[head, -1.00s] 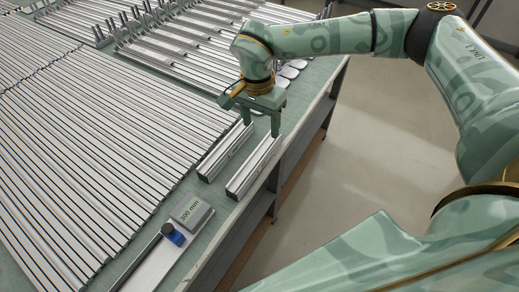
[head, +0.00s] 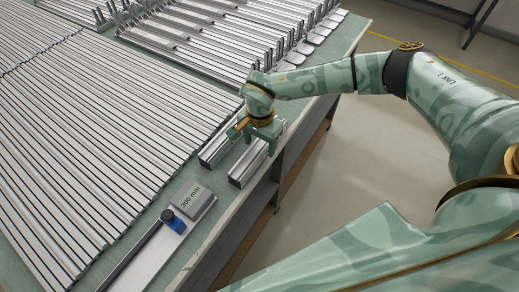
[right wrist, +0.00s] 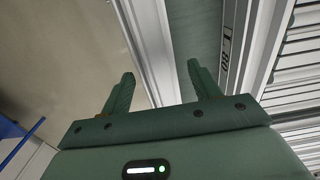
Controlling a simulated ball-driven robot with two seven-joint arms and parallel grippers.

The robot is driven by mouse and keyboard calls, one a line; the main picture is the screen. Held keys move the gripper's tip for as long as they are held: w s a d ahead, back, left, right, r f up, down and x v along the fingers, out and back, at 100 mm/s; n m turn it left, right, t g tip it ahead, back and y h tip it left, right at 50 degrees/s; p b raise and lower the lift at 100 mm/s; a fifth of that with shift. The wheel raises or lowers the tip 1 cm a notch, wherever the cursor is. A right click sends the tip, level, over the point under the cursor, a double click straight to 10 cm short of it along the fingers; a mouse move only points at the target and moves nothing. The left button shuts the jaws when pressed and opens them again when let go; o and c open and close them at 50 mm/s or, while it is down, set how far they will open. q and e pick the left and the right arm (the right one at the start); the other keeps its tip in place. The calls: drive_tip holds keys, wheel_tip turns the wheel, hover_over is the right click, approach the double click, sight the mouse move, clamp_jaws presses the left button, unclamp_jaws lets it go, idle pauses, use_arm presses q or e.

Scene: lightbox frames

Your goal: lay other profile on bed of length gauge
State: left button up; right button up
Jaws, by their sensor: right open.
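Two short silver profiles lie side by side along the table's right edge in the head view, a left profile (head: 216,151) and a right profile (head: 247,167). My right gripper (head: 260,144) is over the far part of the right profile and hides it there. In the right wrist view the gripper (right wrist: 160,70) is open, with a profile (right wrist: 147,40) running between the lines of its two fingers. I cannot tell whether the fingers touch it. The length gauge has a silver bed (head: 147,258), a blue stop with a dark knob (head: 173,222) and a "300 mm" plate (head: 192,201). My left gripper is out of view.
Many long profiles (head: 90,130) cover the left of the table. More metal parts (head: 225,35) lie at the back. A strip of green table (head: 222,208) is bare beside the gauge. The floor (head: 370,150) lies beyond the right edge.

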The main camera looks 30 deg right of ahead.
drive_tip(key=shift+f, duration=0.6)
drive_tip(key=shift+r, duration=0.1)
drive_tip(key=shift+c, duration=0.3)
drive_tip(key=c, duration=1.2)
drive_tip(key=shift+r, duration=0.1)
drive_tip(key=shift+c, duration=0.2)
